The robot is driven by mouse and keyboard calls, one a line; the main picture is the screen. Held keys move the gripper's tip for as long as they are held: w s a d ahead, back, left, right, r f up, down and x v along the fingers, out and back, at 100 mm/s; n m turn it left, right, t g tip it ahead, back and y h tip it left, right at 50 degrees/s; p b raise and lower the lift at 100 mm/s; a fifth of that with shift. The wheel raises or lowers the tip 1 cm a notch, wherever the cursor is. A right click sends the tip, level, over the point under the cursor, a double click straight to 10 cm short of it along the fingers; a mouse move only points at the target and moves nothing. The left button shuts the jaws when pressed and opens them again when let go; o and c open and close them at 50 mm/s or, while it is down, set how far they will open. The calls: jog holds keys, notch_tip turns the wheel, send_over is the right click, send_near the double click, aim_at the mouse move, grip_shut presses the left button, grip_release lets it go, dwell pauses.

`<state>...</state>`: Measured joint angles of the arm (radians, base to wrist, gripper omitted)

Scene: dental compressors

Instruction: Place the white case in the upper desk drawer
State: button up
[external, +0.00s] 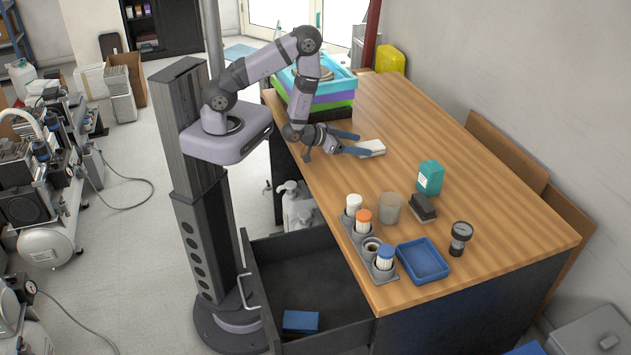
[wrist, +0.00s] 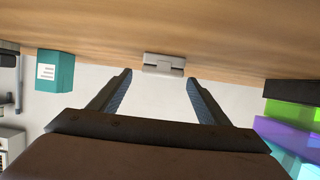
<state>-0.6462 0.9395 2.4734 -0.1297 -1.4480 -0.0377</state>
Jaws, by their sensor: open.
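The white case (external: 373,148) lies flat on the wooden desk, towards the far left part of the top. My gripper (external: 358,143) is open, low over the desk, with its fingers pointing at the case. In the wrist view the case (wrist: 163,64) shows just beyond and between the fingertips of my gripper (wrist: 159,78), with nothing held. Whether a finger touches the case cannot be told. The upper desk drawer (external: 345,300) is pulled open at the near left end of the desk, with a blue block (external: 300,322) inside and free room behind it.
Stacked coloured trays (external: 320,85) stand behind my gripper. A teal box (external: 430,178), dark block (external: 423,208), cup (external: 390,208), bottle rack (external: 383,273), blue tray (external: 440,262) and gauge (external: 460,238) stand nearer. The desk's middle is clear.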

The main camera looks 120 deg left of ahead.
aim_at(366, 146)
jog(key=shift+p+x, duration=0.75)
jog(key=shift+x, duration=1.3)
jog(key=shift+s+f, duration=0.15)
jog(key=shift+f, duration=0.05)
jog(key=c, duration=1.3)
jog(key=shift+o, duration=0.2)
jog(key=shift+r, duration=0.15)
jog(key=shift+r+b, duration=0.7)
jog(key=shift+r, duration=4.2)
